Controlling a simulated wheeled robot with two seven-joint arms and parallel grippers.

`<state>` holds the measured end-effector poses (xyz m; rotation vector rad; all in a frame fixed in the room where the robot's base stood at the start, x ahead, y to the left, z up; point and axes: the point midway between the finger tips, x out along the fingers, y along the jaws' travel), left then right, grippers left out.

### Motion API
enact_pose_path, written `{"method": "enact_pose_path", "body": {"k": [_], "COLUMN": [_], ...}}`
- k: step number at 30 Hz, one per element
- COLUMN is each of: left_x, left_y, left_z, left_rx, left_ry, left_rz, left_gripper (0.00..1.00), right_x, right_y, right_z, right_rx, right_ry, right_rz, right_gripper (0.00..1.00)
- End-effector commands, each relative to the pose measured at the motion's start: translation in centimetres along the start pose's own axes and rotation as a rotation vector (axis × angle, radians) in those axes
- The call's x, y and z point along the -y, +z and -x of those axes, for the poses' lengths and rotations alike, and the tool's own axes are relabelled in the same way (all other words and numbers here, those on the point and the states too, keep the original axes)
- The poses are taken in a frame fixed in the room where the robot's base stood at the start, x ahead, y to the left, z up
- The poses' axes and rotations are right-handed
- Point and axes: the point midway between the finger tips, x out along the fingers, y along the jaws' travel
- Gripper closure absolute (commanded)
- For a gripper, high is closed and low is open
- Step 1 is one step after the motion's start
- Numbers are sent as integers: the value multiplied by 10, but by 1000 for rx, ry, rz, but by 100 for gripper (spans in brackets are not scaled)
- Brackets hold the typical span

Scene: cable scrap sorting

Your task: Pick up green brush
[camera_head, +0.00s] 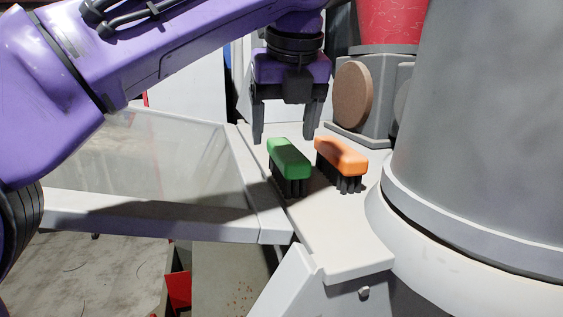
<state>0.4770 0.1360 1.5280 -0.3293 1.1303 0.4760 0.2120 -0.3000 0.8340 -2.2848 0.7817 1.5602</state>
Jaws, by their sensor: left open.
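A green brush (289,158) with black bristles pointing down stands on a pale narrow ledge (335,238) near the middle of the view. An orange brush (341,156) of the same kind stands just to its right, with a small gap between them. My left gripper (285,138) points down above and behind the green brush. Its two dark fingers are apart with nothing between them. From this angle I cannot tell how far the fingertips are from the brush. My right gripper is not in view.
A large grey cylinder (480,120) rises close on the right of the ledge. Behind the brushes stands a grey block with a brown round disc (353,96), below a red cylinder (391,20). A pale-framed clear panel (170,165) lies left of the ledge. The ledge's front part is clear.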

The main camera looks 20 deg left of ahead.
Motion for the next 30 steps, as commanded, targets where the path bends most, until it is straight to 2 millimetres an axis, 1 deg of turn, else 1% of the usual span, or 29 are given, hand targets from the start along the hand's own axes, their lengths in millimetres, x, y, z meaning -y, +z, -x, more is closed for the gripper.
{"method": "enact_pose_path", "body": {"k": [6,9,12,17,18,20,21,23,24,30], "left_x": [2,2,2,3,3,3,4,4,3,4], "left_y": [0,1,1,1,1,1,1,0,0,0], "left_z": [-41,-56,-63,-63,-63,-63,-63,-63,-63,-64], "left_rx": [-11,-11,-8,-7,-7,-7,-7,-7,-7,-9], "left_ry": [8,9,7,7,6,6,6,7,7,8], "left_rz": [-3,-1,0,-1,-2,-2,-2,-2,-2,-2], "left_gripper": [26,26,26,26,29,48,61,81,85,85], "right_x": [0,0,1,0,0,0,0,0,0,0], "right_y": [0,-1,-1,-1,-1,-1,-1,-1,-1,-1], "right_z": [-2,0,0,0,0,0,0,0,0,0], "right_rx": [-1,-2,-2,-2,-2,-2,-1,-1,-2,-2], "right_ry": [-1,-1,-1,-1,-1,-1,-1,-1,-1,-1], "right_rz": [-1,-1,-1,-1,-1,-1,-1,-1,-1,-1], "right_gripper": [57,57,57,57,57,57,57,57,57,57]}}
